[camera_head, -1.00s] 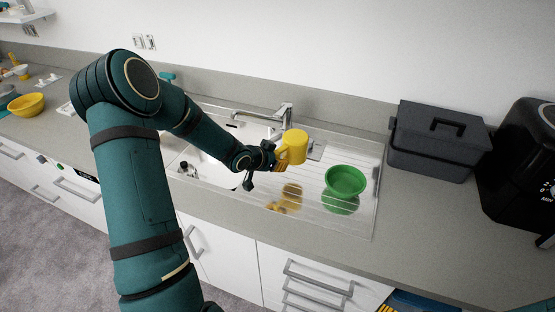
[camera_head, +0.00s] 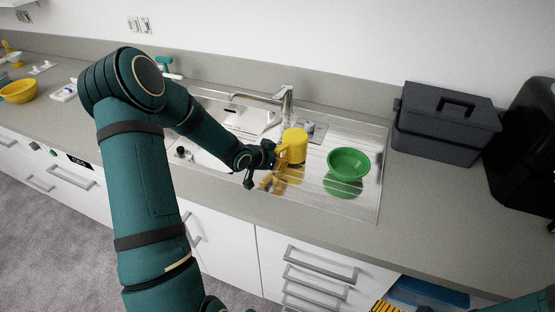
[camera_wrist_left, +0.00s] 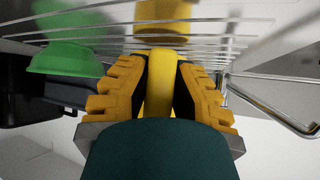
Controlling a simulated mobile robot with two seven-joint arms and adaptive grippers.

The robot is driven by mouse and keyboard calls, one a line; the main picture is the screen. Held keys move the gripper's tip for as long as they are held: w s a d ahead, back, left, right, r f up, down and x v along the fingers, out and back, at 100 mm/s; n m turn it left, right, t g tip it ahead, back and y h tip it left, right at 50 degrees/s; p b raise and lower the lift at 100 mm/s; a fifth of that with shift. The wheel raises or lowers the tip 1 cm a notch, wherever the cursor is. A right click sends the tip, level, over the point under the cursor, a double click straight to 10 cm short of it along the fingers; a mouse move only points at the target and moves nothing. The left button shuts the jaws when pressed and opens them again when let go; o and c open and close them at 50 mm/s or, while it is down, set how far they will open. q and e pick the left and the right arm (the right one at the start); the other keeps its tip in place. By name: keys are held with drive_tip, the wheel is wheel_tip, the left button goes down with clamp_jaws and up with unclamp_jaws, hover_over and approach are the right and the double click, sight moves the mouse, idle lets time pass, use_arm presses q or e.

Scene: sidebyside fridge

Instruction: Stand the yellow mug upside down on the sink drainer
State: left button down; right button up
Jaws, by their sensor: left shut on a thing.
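The yellow mug (camera_head: 294,147) is over the drainer (camera_head: 370,205), with a plain closed yellow face up, so it looks upside down. Its lower edge is at or just above the ribbed surface; I cannot tell if it touches. My left gripper (camera_head: 279,158) reaches in from the left and is shut on the mug's handle. In the left wrist view the yellow handle (camera_wrist_left: 160,85) sits between the orange fingers of the gripper (camera_wrist_left: 160,66). The right gripper is out of view.
A green bowl (camera_head: 348,163) stands on the drainer right of the mug. The tap (camera_head: 286,99) is behind, and the white sink basin (camera_head: 205,157) lies left. A dark toolbox (camera_head: 445,125) and a black appliance (camera_head: 525,150) stand further right. Bare drainer lies in front.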

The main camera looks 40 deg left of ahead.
use_arm(q)
drive_tip(key=shift+f+b, duration=0.55)
drive_tip(key=shift+f, duration=0.1)
idle(0.4)
drive_tip(key=c, duration=0.9)
unclamp_jaws()
drive_tip(key=v, duration=1.2)
